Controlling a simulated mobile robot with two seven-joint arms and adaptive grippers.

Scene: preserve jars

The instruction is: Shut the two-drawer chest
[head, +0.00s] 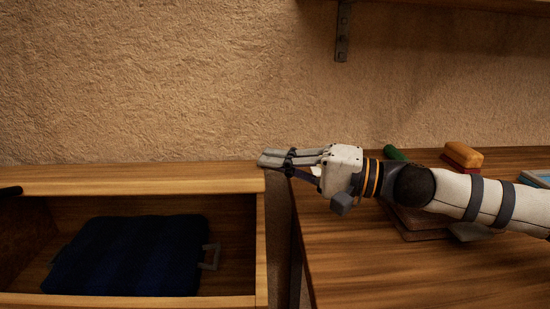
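The wooden chest's open drawer (262,240) fills the lower left of the head view. I see into it from above. A dark blue folded cloth or bag (130,255) with a grey loop at its right side lies inside. A pale wooden edge (130,180) runs along the drawer's far side. My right gripper (264,158) points left at the far right corner of this edge, its fingers together and with nothing seen between them. I cannot tell whether it touches the wood. The second drawer cannot be made out.
A wooden table (400,270) stands right of the drawer, across a narrow dark gap. On it are a yellow-brown block (463,154), a green object (393,153) and flat items partly behind my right arm. A bracketed shelf (450,4) hangs on the wall above.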

